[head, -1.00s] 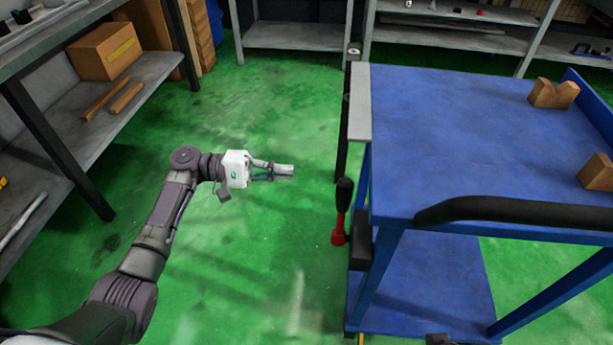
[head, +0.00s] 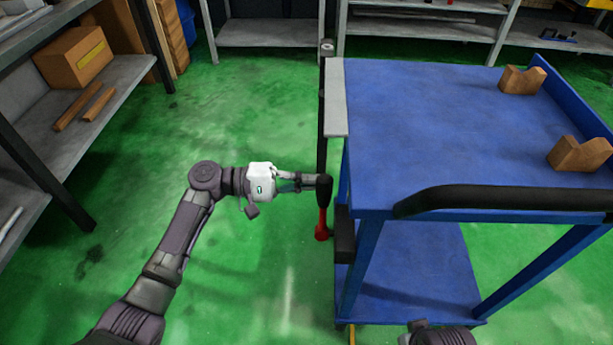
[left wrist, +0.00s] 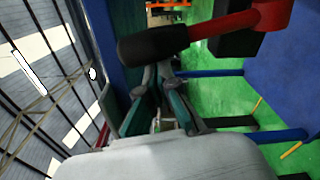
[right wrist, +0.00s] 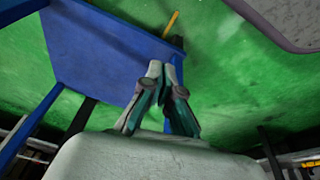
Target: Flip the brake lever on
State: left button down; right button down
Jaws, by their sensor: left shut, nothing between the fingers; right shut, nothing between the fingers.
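The brake lever has a black grip (head: 325,199) and a red shaft (head: 322,226). It stands nearly upright at the left side of the blue cart (head: 440,120). My left gripper (head: 318,181) is shut and empty, with its tips at the upper part of the black grip. In the left wrist view the black grip (left wrist: 150,45) lies across just beyond the fingertips (left wrist: 158,72); I cannot tell whether they touch.
Two wooden V-shaped blocks (head: 522,80) sit on the cart top's right side. A black handle bar (head: 500,199) runs along the cart's near edge. A shelf with a cardboard box (head: 75,58) stands at left. The green floor (head: 200,130) between is clear.

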aim_at(319, 194)
pick_arm(q)
jog(key=shift+s, duration=0.1)
